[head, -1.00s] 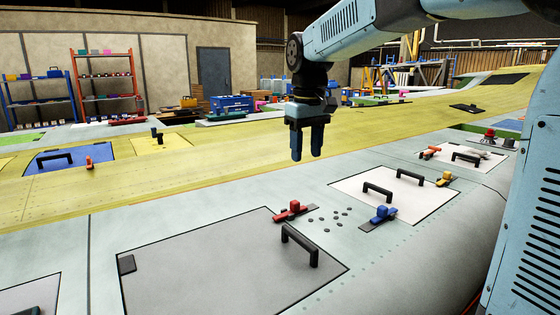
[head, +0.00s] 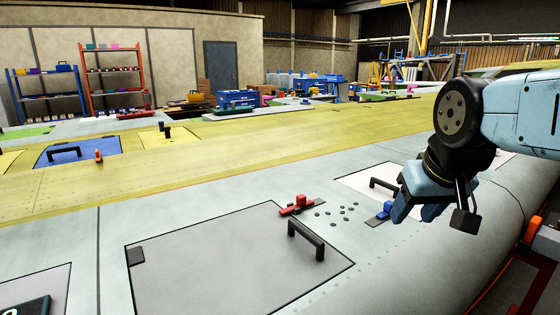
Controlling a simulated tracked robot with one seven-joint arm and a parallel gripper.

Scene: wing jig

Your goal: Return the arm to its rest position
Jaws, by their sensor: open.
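My gripper (head: 432,212) is at the right in the head view, on the end of my light blue arm. Its jaws are apart and nothing shows between them. It is in front of the white panel (head: 362,180) in the picture and hides much of it, along with part of the blue clamp (head: 385,210). I cannot tell how far above the wing it is.
The wing surface carries a grey panel (head: 220,265) with a black handle (head: 306,240). A red clamp (head: 300,205) and several dark round pieces (head: 335,214) lie beside it. A blue panel (head: 85,150) is at the far left. The yellow strip (head: 240,140) is mostly clear.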

